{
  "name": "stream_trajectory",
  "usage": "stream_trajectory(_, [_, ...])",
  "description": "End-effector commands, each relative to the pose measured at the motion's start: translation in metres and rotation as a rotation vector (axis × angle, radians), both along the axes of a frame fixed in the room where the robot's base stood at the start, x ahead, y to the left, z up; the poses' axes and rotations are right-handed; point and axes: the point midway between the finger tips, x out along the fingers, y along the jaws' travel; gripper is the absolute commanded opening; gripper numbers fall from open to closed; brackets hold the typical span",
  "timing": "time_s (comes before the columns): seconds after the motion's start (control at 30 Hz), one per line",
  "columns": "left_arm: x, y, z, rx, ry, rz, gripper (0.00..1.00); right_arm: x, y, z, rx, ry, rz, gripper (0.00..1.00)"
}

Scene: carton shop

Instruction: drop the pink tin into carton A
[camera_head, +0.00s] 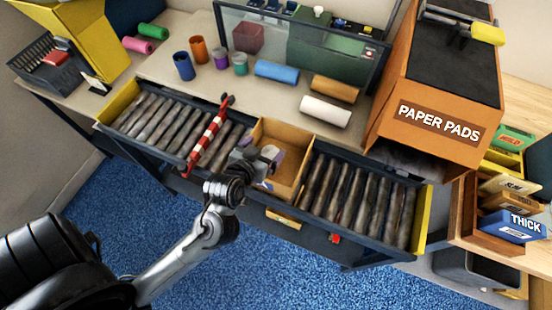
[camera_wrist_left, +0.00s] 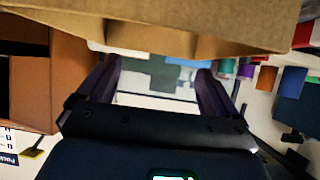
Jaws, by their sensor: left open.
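My left gripper (camera_head: 268,168) is over the near left part of an open brown carton (camera_head: 290,141) that sits among the rollers; no letter on the carton is readable. In the left wrist view the two dark purple fingers (camera_wrist_left: 156,72) stand wide apart with nothing between them, and a cardboard wall (camera_wrist_left: 150,25) crosses the top. A pink cylinder (camera_head: 153,31) lies on its side at the back left, far from the gripper; I cannot tell whether it is the tin. The carton's inside is partly hidden by my gripper. My right gripper is not in view.
A red-and-white bar (camera_head: 207,137) crosses the rollers left of the carton. Blue (camera_head: 184,66), orange (camera_head: 199,49), purple and teal cylinders stand behind. A large orange "PAPER PADS" housing (camera_head: 438,125) rises at right. Rollers (camera_head: 357,197) right of the carton are clear.

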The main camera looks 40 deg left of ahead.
Motion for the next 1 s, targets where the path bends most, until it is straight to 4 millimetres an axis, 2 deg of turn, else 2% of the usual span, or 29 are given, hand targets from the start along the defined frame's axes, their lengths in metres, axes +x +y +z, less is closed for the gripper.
stream_trajectory(0.03, [-0.009, -0.002, 0.008, -0.003, 0.000, 0.001, 0.93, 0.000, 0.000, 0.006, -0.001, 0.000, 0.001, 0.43])
stream_trajectory(0.2, [-0.034, -0.008, 0.021, -0.003, 0.001, 0.001, 0.93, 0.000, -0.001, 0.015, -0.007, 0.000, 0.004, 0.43])
stream_trajectory(0.4, [-0.050, -0.012, 0.031, 0.001, 0.002, 0.000, 0.93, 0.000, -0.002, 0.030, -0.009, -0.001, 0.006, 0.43])
stream_trajectory(1.0, [-0.055, -0.014, 0.032, 0.001, -0.001, 0.001, 0.93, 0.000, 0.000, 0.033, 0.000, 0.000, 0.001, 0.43])
